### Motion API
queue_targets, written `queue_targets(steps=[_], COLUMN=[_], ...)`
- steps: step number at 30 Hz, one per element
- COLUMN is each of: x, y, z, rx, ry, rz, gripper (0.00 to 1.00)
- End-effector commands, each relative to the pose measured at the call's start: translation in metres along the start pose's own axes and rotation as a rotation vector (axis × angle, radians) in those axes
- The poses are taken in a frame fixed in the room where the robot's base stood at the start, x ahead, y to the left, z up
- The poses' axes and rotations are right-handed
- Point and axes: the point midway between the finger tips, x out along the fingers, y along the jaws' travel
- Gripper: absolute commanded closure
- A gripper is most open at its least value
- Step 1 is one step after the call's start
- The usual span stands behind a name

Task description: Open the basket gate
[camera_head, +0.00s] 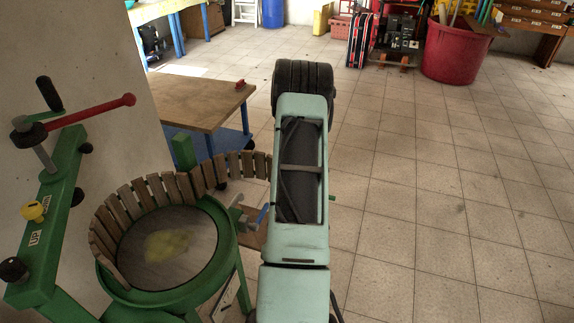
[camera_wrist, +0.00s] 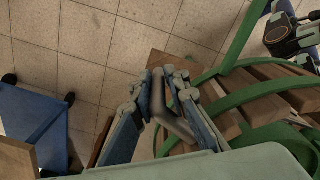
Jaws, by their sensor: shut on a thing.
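The press basket (camera_head: 105,235) is a ring of upright wooden slats on a round green base. Its gate (camera_head: 235,168) is a curved run of slats that reaches out to the right, away from the base, and passes behind my arm. The base's right and front edge has no slats around it. In the wrist view the gate's slats and green hoops (camera_wrist: 245,98) fill the right side. My gripper (camera_wrist: 168,84) is shut on a dark grey handle (camera_wrist: 172,122) beside the slats. In the head view my arm hides the gripper and the handle.
A green press frame with a red-handled lever (camera_head: 85,115) stands at the left by the wall. A wooden-topped table (camera_head: 195,100) stands behind the gate. A red tub (camera_head: 455,52) is at the back right. The tiled floor on the right is clear.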

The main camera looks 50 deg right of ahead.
Motion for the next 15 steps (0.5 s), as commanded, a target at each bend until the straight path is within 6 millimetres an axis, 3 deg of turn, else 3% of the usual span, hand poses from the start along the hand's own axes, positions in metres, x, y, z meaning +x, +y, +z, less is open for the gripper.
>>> queue_targets(steps=[11, 12, 15], x=[0.0000, 0.0000, 0.0001], y=[-0.0003, -0.0003, -0.0002], z=[-0.0048, -0.0049, -0.0045], rx=[-0.004, -0.004, -0.004], ry=[0.008, 0.008, 0.007], rz=[-0.004, -0.004, -0.004], gripper=[1.00, 0.84, 0.73])
